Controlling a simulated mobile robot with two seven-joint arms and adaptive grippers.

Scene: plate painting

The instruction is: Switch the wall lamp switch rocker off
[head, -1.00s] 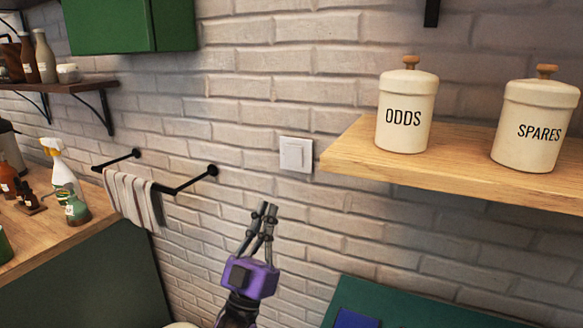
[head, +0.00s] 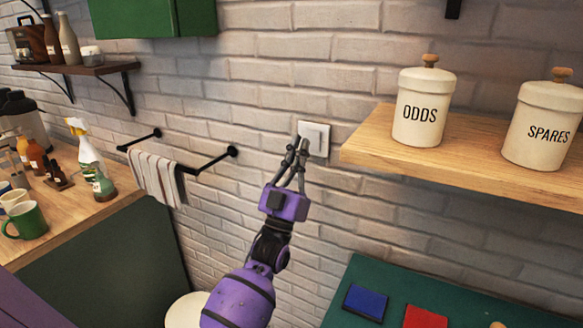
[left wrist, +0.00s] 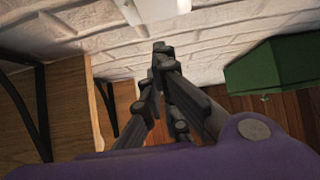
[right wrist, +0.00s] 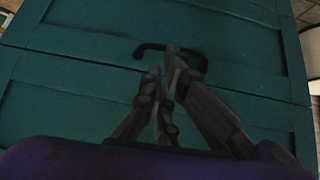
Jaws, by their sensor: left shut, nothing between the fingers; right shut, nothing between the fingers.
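The wall lamp switch (head: 316,138) is a white square plate with a rocker on the white brick wall, left of the wooden shelf. My left gripper (head: 297,145) is shut and empty, its fingertips in front of the plate's left part. I cannot tell whether they touch it. In the left wrist view a white plate (left wrist: 155,8), likely the switch, shows at the top edge, just beyond the shut fingertips (left wrist: 160,50). My right gripper (right wrist: 165,65) is shut and empty in front of a green cabinet front; it is not in the head view.
A wooden shelf (head: 365,152) with ODDS (head: 422,108) and SPARES (head: 543,125) canisters juts out right of the switch. A towel rail (head: 205,163) with a striped towel (head: 157,177) is at left. A green-topped surface (head: 390,285) lies below.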

